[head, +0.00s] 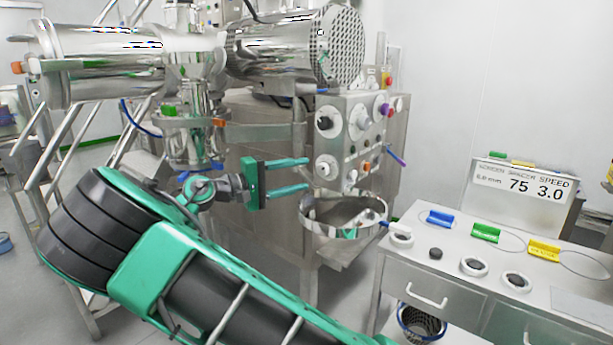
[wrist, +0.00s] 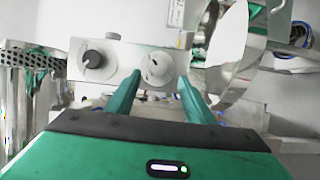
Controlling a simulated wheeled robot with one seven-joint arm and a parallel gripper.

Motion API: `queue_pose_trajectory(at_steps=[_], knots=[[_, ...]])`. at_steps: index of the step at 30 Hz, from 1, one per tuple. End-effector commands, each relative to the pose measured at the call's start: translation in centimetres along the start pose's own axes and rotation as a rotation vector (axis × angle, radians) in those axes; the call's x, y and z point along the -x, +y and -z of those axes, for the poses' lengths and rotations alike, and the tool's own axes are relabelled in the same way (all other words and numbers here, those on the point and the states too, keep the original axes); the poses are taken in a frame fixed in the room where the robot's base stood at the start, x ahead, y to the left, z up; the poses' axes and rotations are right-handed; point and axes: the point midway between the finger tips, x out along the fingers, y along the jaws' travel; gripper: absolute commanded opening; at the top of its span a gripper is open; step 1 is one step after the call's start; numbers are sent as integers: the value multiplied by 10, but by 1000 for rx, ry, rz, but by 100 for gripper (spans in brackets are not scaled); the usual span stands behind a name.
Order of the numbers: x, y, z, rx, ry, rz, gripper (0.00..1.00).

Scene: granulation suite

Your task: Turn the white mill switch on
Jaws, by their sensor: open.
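The white mill switch (head: 326,168) appears to be the white knob low on the near face of the steel control box. It also shows in the wrist view (wrist: 157,68), on a round white plate. My gripper (head: 308,174) is open and empty, its two green fingers one above the other in the head view, pointing at this face. In the wrist view my fingertips (wrist: 157,82) stand on either side of the white knob in the picture. I cannot tell whether they touch it. The knob's exact setting is too small to read.
A black knob on a white dial (head: 325,122) sits above the white one. More knobs cover the box's right face. A steel bowl (head: 343,215) hangs below. A steel drum with a perforated end (head: 340,45) is above. A bench (head: 420,262) stands right.

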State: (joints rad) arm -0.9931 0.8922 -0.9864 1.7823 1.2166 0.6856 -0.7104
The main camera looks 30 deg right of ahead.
Motion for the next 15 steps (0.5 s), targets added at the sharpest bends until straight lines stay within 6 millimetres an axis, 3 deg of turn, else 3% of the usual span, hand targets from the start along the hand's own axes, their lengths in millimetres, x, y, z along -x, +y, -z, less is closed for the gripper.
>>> queue_pose_trajectory(at_steps=[6,15], knots=[[38,-1,1,0,2,0,48],[56,-1,0,2,-1,1,48]])
